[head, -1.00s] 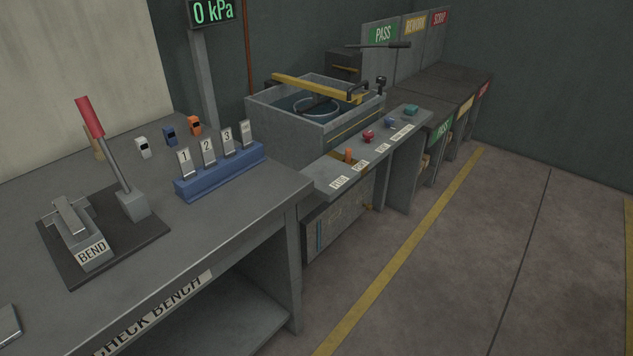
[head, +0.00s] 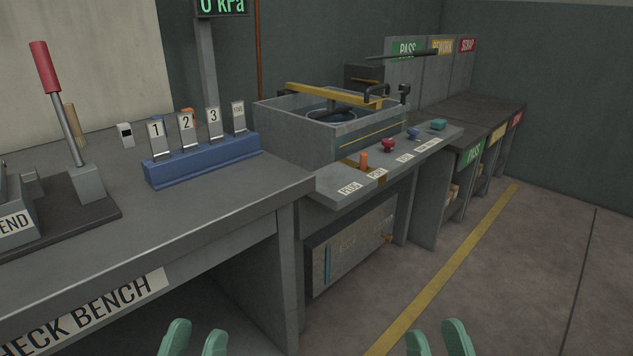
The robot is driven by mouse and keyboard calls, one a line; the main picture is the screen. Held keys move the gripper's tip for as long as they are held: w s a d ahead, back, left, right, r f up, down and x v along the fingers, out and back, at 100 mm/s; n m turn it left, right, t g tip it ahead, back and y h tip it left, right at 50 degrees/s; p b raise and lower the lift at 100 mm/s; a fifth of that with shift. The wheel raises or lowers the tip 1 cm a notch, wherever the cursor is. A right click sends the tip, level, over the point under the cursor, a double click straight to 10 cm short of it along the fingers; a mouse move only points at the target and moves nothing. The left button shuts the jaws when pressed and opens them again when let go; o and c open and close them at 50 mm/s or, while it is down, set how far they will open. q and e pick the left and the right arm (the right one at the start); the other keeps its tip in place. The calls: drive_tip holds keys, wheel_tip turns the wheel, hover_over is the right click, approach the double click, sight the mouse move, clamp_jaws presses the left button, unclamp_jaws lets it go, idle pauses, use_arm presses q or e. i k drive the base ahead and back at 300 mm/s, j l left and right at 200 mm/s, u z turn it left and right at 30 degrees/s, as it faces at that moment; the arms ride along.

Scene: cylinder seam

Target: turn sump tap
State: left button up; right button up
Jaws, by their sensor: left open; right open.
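A small brass-coloured fitting (head: 388,238), which looks like the sump tap, sticks out at the right end of a grey sump box (head: 352,250). The box sits under the tank and has a blue vertical strip on its front. The fitting is too small to tell which way its handle points. My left gripper (head: 195,340) is open and empty at the bottom edge, in front of the check bench. My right gripper (head: 438,340) is open and empty at the bottom edge, over the floor. Both are well short of the fitting.
The check bench (head: 225,205) with a blue numbered rack (head: 203,162) stands at the left. A control shelf (head: 345,182) with coloured knobs juts out above the sump box. An open grey tank (head: 280,130) is behind it. The floor (head: 510,290) at the right is clear.

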sight(389, 239)
drive_tip(key=u, duration=0.25)
drive_tip(key=i+l+u, duration=0.1)
drive_tip(key=l+u, duration=0.2)
drive_tip(key=i+l+u, duration=0.1)
drive_tip(key=l+u, duration=0.5)
drive_tip(key=l, duration=0.2)
